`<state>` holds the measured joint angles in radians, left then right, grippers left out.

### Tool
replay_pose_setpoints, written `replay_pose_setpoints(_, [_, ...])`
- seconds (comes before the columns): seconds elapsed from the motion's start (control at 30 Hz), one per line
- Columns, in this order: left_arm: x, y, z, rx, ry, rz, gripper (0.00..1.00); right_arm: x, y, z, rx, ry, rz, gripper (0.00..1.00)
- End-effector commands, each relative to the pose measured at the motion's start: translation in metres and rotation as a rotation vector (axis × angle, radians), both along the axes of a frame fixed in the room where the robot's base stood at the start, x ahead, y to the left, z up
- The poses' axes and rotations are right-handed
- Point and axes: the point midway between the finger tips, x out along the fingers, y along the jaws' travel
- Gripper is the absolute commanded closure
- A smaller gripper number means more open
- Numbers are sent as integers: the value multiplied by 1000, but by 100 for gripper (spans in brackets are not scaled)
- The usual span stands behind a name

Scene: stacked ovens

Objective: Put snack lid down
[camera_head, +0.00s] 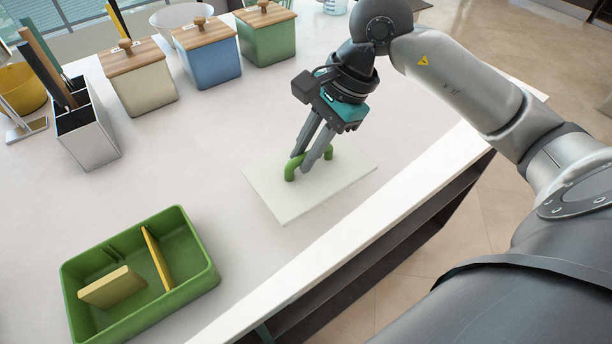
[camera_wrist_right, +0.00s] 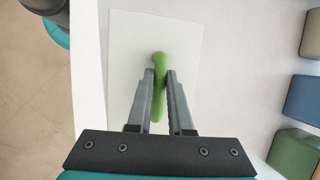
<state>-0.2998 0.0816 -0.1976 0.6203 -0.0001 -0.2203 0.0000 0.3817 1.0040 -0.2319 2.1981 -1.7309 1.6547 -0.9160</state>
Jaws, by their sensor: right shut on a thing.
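The snack lid (camera_head: 269,191) is a flat white rectangular plate with a green arched handle (camera_head: 290,172). It lies flat on, or very close above, the white counter near its front edge; I cannot tell which. My right gripper (camera_head: 308,163) is shut on the green handle from above. In the right wrist view, the fingers (camera_wrist_right: 160,85) stand on both sides of the handle, with the pale lid (camera_wrist_right: 125,45) beyond them. A green snack box (camera_head: 205,285) with yellow dividers stands open on the counter at the lower left. My left gripper is not in view.
Three canisters with wooden lids, cream (camera_head: 145,83), blue (camera_head: 210,60) and green (camera_head: 268,40), stand at the back. The counter between box and canisters is clear.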

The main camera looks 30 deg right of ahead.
Motion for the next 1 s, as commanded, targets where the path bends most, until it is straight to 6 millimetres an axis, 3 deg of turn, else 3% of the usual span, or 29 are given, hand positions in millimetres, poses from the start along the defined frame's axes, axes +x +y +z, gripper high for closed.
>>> replay_pose_setpoints(0.5, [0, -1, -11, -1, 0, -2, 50, 0, 0, -54, 2, 1, -1, 100])
replay_pose_setpoints(0.93, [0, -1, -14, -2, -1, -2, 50, 0, 0, -57, 0, -1, 1, 100])
replay_pose_setpoints(0.97, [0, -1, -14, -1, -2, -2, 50, 0, 0, -57, 0, 0, 1, 79])
replay_pose_setpoints(1.0, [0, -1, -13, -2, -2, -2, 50, 0, 0, -56, 0, 0, 0, 75])
